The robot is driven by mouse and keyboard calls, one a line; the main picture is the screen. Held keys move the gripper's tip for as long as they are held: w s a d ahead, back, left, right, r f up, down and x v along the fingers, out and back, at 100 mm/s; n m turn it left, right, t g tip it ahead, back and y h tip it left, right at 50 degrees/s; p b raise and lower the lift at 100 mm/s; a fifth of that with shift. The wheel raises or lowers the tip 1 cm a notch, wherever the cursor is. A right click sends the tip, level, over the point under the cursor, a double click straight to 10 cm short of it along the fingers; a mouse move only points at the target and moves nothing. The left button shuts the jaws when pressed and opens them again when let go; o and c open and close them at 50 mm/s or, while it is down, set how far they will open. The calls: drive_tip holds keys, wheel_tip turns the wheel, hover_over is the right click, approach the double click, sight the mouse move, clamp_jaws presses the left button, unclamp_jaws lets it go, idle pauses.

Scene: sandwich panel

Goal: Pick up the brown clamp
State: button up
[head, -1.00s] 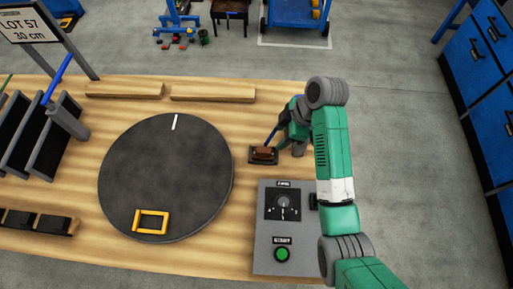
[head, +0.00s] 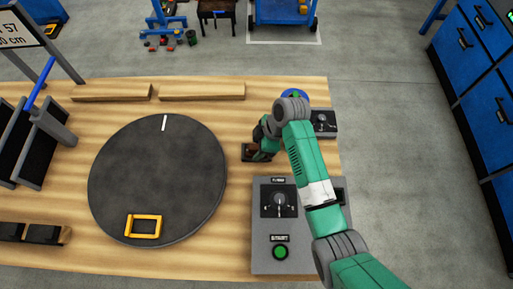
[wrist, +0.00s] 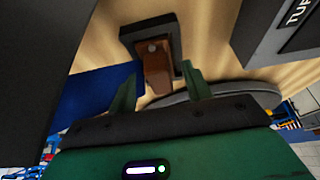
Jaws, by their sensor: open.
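The brown clamp (wrist: 157,68) sits in a small dark holder (wrist: 130,34) on the wooden bench. In the wrist view it lies between the two green fingers of my gripper (wrist: 158,84), which is open around it. I cannot tell whether the fingers touch it. In the head view my gripper (head: 264,139) is over the holder (head: 246,153) and hides most of the clamp.
A large dark turntable (head: 157,185) with a yellow frame (head: 144,226) on it lies to the left. A grey control box (head: 285,255) with a green button stands in front. Another grey box (head: 322,121) is at the right, behind my arm. Wooden strips (head: 202,91) lie at the back.

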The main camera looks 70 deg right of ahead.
clamp_jaws()
wheel_tip(320, 180, up, 15)
drive_tip(key=p, duration=0.6)
drive_tip(key=shift+p, duration=0.4)
